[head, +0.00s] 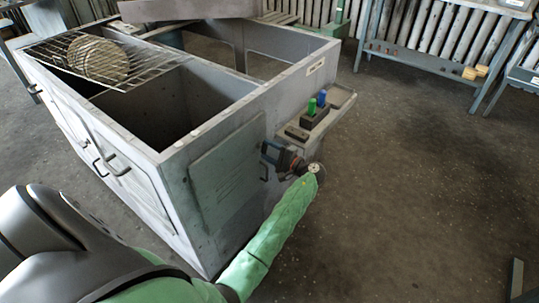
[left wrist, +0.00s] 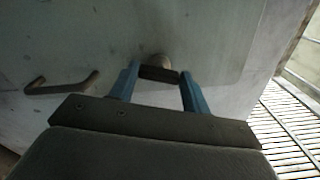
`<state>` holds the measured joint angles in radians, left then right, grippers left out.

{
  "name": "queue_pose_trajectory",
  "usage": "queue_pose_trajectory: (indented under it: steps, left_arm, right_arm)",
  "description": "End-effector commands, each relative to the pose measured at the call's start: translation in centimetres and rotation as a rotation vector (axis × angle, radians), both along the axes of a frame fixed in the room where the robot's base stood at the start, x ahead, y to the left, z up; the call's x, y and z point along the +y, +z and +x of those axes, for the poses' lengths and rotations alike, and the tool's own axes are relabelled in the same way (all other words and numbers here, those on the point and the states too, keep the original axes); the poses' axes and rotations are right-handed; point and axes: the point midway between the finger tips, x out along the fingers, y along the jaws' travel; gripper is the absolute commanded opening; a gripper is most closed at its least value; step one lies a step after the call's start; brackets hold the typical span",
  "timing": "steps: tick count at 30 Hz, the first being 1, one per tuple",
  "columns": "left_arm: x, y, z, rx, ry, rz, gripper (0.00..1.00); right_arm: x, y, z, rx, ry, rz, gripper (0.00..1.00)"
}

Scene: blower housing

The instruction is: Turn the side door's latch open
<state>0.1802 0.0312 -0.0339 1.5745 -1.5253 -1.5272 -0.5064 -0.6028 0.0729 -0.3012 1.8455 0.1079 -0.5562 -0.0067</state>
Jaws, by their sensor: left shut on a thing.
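The side door (head: 222,185) is a grey-green panel on the near side of the grey housing and lies flat in its frame. In the left wrist view the door (left wrist: 100,45) fills the upper part. The latch (left wrist: 158,73) is a short dark bar below a round hub. My left gripper (left wrist: 159,86) has its two blue fingers on either side of the latch bar, shut on it. In the head view my left gripper (head: 268,152) reaches the door's right edge and hides the latch. The door's handle (left wrist: 62,86) also shows in the head view (head: 265,172). My right gripper is not in view.
A small shelf (head: 338,97) with a holder of blue and green items juts from the housing just beyond my gripper. A wire rack (head: 65,55) with a round ribbed part lies on the housing's open top. The floor to the right is mostly clear.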

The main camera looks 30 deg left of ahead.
Motion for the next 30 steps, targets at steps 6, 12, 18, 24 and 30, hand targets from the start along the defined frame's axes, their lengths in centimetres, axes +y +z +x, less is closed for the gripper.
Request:
queue_pose_trajectory:
  steps: [6,12,18,24,30]
  left_arm:
    - [0.0,-0.5,-0.1,-0.143,0.002,-0.012,0.24]
    - [0.0,-0.5,-0.1,-0.251,0.003,-0.021,0.24]
    - [0.1,-0.4,-0.1,-0.313,0.002,-0.025,0.24]
    - [0.1,-0.3,-0.1,-0.336,0.002,-0.027,0.24]
    - [0.1,-0.3,-0.1,-0.337,0.003,-0.027,0.24]
  right_arm:
    - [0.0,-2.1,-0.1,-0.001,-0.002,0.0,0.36]
    - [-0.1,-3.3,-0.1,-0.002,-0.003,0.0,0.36]
    - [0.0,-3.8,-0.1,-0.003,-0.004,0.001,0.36]
    - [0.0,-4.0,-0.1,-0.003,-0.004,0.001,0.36]
    - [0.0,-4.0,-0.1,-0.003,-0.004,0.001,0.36]
